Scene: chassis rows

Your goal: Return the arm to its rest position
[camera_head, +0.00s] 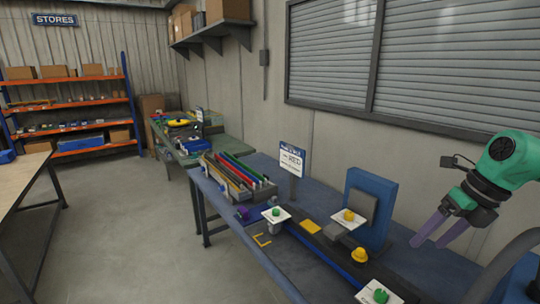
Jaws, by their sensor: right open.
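My right gripper (432,233) shows at the right of the head view, at the end of a green and dark arm. Its two purple fingers are apart and nothing is seen between them. They hang above the right part of the blue workbench (285,262), apart from the things on it. My left gripper is not in view.
The bench carries a dark rail with white plates bearing green (276,211) and yellow (349,215) pieces, a yellow piece (359,256), a blue stand (371,205) and a sign (291,160). A rack of coloured bars (238,178) stands farther back. Floor at left is clear.

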